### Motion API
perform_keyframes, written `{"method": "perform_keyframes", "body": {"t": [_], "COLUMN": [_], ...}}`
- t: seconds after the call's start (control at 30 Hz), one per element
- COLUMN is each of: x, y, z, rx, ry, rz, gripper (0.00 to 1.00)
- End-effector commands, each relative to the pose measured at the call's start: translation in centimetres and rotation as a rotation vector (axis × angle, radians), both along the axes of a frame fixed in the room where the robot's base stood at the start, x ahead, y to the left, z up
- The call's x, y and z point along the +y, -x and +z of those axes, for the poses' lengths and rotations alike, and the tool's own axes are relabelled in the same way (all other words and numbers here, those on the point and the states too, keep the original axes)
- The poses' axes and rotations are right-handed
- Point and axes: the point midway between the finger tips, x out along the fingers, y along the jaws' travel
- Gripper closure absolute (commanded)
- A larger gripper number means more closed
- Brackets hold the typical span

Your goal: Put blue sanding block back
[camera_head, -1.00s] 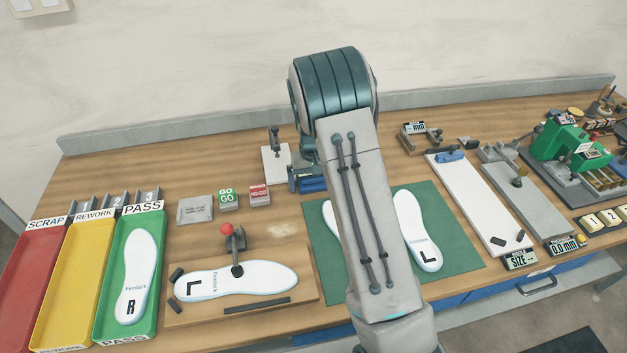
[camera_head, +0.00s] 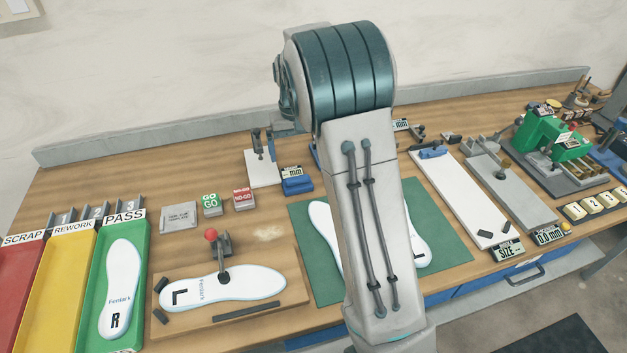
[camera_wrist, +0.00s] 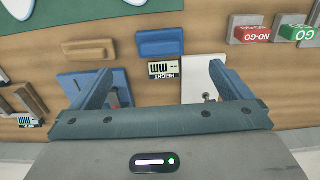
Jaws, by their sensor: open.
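The plain blue block lies beyond the gap between the fingertips. In the head view my arm hides much of this area.
A white plate with a gauge stand (camera_head: 262,167) is beside the display. GO (camera_head: 211,204) and NO-GO (camera_head: 244,199) blocks stand left. A green mat (camera_head: 305,243) with insoles lies in front, a fixture board (camera_head: 165,327) left of it.

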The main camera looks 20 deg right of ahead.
Motion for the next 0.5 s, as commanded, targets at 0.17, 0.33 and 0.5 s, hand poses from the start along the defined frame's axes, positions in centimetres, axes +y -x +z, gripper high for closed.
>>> {"method": "perform_keyframes", "body": {"t": [0.17, 0.33, 0.5], "x": [-0.2, -0.3, -0.2], "y": [4.2, 9.7, 15.5], "z": [3.7, 6.7, 8.6], "rx": [-0.041, -0.089, -0.138], "ry": [-0.026, -0.046, -0.051], "rz": [-0.009, -0.012, -0.007], "gripper": [0.01, 0.01, 0.01]}}
